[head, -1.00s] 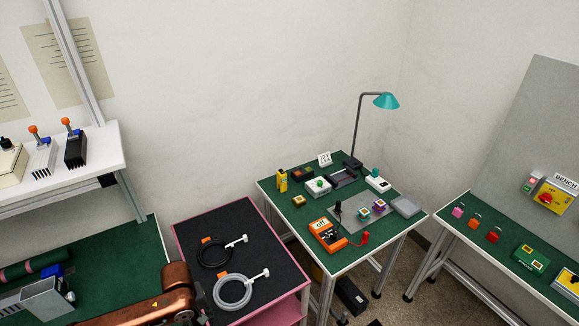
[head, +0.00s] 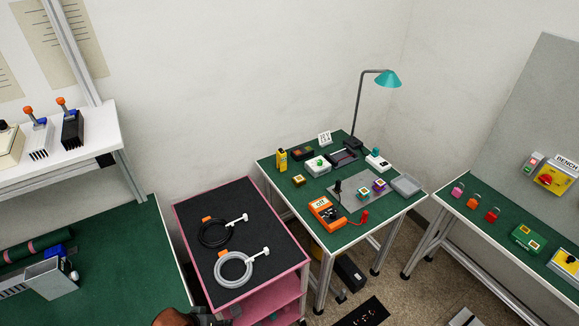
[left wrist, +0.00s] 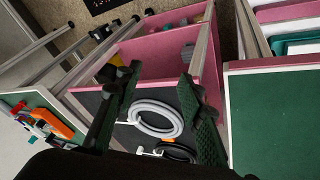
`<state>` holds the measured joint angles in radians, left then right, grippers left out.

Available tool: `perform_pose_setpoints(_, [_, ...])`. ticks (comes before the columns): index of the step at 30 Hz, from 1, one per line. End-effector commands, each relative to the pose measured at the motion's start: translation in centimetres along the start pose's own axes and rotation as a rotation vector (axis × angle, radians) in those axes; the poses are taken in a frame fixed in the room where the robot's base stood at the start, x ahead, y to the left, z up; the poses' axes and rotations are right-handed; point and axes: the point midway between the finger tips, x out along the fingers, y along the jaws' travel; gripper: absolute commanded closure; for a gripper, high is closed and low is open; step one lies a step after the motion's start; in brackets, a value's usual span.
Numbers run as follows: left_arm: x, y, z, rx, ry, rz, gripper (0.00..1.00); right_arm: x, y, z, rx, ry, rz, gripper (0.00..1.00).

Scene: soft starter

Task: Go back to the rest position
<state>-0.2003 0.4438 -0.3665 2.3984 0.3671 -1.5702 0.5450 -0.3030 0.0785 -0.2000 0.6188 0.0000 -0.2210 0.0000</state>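My left gripper (left wrist: 160,78) is open in the left wrist view, with its two dark green fingers spread apart. Nothing is between its pads; the pink cart (left wrist: 150,62) with a grey hose coil (left wrist: 155,118) shows beyond and below it. In the head view only a copper piece of my left arm and a dark part of the gripper (head: 208,318) show at the bottom edge, in front of the cart's near side (head: 245,306). My right gripper is in neither view.
The cart top holds a black hose coil (head: 213,233) and a light grey one (head: 233,269). To its right, a green table (head: 345,238) carries an orange meter (head: 325,212) and a lamp (head: 387,79). A green bench (head: 120,260) is at left. Floor shows between the tables.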

Motion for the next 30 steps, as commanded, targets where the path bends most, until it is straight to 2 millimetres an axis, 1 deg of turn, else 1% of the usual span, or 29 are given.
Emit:
perform_pose_setpoints(1, [-0.3,-1.3,1.5,-0.007,0.009,-0.023,0.64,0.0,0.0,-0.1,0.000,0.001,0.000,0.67])
perform_pose_setpoints(6, [-1.7,-5.7,5.2,0.013,0.018,-0.130,0.64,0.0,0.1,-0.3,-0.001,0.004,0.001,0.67])
perform_pose_setpoints(12, [-3.7,-9.9,9.9,0.024,-0.019,-0.247,0.64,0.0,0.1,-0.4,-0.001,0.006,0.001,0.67])
perform_pose_setpoints(16, [-5.0,-12.2,13.0,0.030,-0.058,-0.313,0.64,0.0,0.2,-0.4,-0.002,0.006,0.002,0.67])
perform_pose_setpoints(17, [-4.2,-12.3,13.0,0.037,-0.062,-0.311,0.64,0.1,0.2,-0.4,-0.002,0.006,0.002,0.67])
perform_pose_setpoints(18, [-2.8,-12.5,13.0,0.041,-0.065,-0.308,0.64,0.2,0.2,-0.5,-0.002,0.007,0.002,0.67])
perform_pose_setpoints(23, [1.8,-13.5,13.8,0.043,-0.081,-0.300,0.64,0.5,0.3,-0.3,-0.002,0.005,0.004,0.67])
perform_pose_setpoints(26, [5.0,-14.1,14.7,0.045,-0.094,-0.295,0.64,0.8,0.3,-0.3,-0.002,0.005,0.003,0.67])
perform_pose_setpoints(29, [8.8,-14.8,16.1,0.048,-0.110,-0.288,0.64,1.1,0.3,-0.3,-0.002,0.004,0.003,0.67])
perform_pose_setpoints(30, [10.4,-15.1,16.8,0.050,-0.117,-0.285,0.64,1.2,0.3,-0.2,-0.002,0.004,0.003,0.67])
